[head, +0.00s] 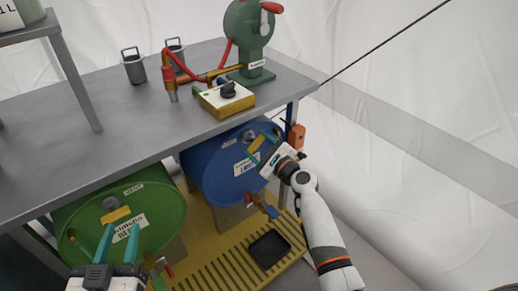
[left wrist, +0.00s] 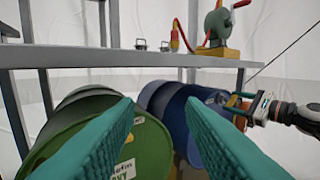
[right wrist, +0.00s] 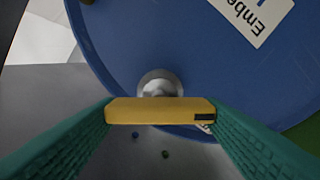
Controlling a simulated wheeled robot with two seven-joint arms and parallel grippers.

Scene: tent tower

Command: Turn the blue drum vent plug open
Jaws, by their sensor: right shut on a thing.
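The blue drum (head: 208,166) lies on its side under the bench, its round end facing out. Its vent plug has a yellow bar handle (right wrist: 160,112) in front of a round grey fitting (right wrist: 158,84). My right gripper (head: 264,147) is at the upper right of the drum end. Its teal fingers are shut on the two ends of the yellow bar, which lies level across the right wrist view. My left gripper (head: 120,235) is open and empty in front of the green drum (head: 165,205). The left wrist view shows its fingers wide apart.
The grey bench top (head: 75,105) overhangs both drums. A yellow box with a black knob (head: 227,97) and a green hand-cranked device (head: 248,40) stand on it. A yellow slatted platform (head: 228,250) lies below, with a black tray (head: 268,249). The green drum has its own yellow bar (head: 116,215).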

